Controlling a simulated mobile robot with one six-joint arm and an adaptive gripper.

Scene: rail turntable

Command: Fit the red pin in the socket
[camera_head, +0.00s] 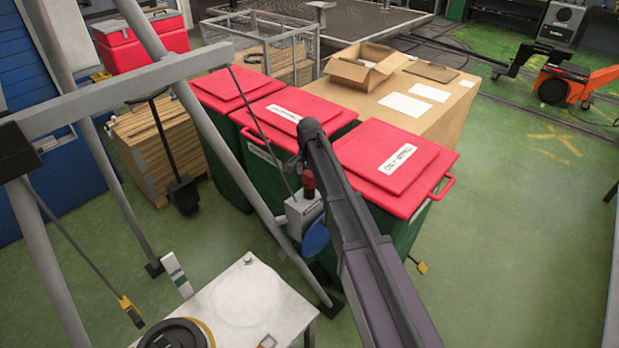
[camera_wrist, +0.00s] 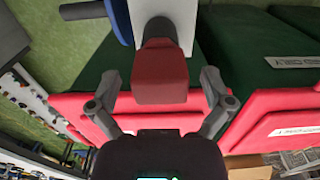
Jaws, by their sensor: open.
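The red pin (camera_head: 308,181) stands at the top of a small grey box (camera_head: 303,210) with a blue disc (camera_head: 315,238) on its side, in the head view. In the wrist view the red pin (camera_wrist: 160,72) has a blocky red head on a dark stem, which meets the pale box (camera_wrist: 172,12). My gripper (camera_wrist: 160,84) is open, with one finger on each side of the red head and a visible gap on both sides. The stem's lower end is hidden, and I cannot make out the socket or how deep the pin sits.
Green bins with red lids (camera_head: 395,160) stand close beside the grey box. Sloping grey frame legs (camera_head: 220,150) rise to its left. A white table (camera_head: 222,305) stands in front, with a black and yellow round object (camera_head: 178,334). Green floor is open at right.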

